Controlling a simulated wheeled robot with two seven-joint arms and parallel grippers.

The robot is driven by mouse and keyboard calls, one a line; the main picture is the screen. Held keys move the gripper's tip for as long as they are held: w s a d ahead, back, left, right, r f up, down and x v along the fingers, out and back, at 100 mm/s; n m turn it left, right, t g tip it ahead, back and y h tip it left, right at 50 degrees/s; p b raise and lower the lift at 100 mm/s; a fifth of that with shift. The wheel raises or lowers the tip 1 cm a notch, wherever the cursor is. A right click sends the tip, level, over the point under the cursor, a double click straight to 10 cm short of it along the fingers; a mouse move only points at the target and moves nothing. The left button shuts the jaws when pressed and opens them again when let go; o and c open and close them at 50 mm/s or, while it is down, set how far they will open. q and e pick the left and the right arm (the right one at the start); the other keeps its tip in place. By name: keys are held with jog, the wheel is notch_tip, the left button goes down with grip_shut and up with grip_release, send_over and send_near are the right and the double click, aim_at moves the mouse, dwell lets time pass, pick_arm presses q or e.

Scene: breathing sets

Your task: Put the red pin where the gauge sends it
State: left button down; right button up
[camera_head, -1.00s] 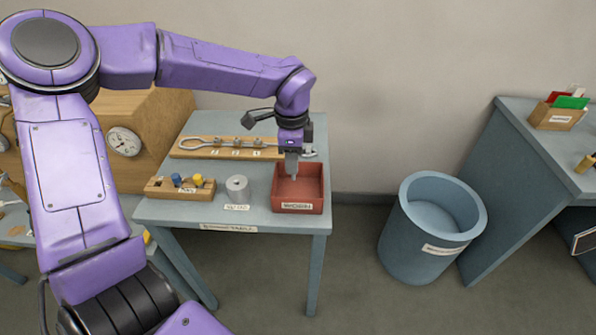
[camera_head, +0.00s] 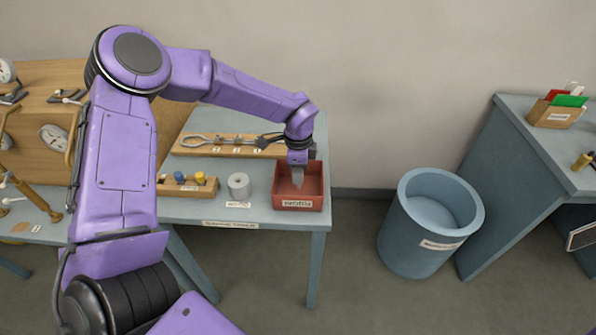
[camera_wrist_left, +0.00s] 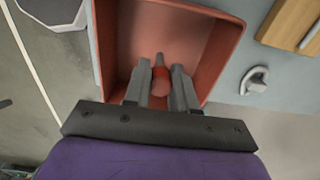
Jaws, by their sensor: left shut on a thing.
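My left gripper (camera_head: 298,185) points down into the red tray (camera_head: 298,204) at the right front of the grey-blue table. In the left wrist view the gripper (camera_wrist_left: 160,75) is shut on the red pin (camera_wrist_left: 160,74), which sits between the fingers over the tray's interior. I cannot tell whether the pin touches the tray floor. My right gripper is not in view.
A wooden rack (camera_head: 186,186) holds blue and yellow pins. A wooden board (camera_head: 185,147) with a metal rod lies behind. A blue bin (camera_head: 412,225) stands on the floor to the right, beside another desk (camera_head: 520,130). A wooden cabinet with dials (camera_head: 40,110) is at left.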

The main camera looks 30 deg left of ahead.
pick_arm(q)
jog(key=shift+f+b, duration=0.35)
jog(key=shift+f, duration=0.1)
jog(key=shift+r, duration=0.1)
jog(key=c, duration=0.9)
grip_release()
